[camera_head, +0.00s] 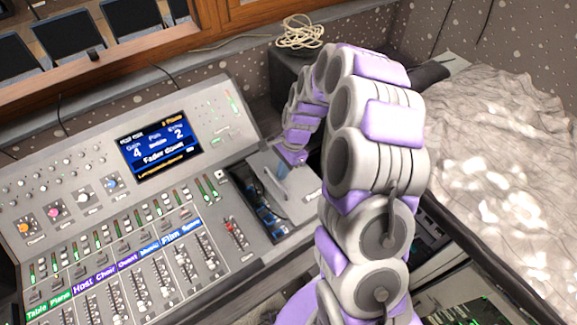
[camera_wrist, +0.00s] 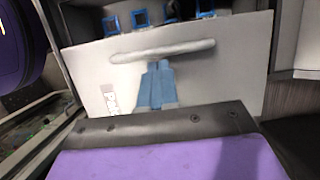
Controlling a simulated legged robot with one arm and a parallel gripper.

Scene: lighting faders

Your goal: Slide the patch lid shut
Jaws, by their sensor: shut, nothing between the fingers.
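The patch lid (camera_head: 298,206) is a pale grey panel with a bar handle at the right of the mixing console. It is partly open, and a dark recess with blue-framed sockets (camera_head: 264,212) shows to its left. In the wrist view the lid (camera_wrist: 230,75) fills the middle, with its handle (camera_wrist: 162,50) across it and blue sockets (camera_wrist: 140,18) past its far edge. My gripper (camera_head: 282,172) is shut and empty, at the handle's right side. Its blue fingers (camera_wrist: 158,66) end just below the handle in the wrist view; I cannot tell whether they touch it.
The console (camera_head: 120,200) with faders, knobs and a lit screen (camera_head: 160,146) spreads to the left. A dark box (camera_head: 290,75) with a coiled cable (camera_head: 300,32) stands behind. Crumpled silvery sheeting (camera_head: 500,150) lies at the right. My arm crosses the centre and hides part of the console's right side.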

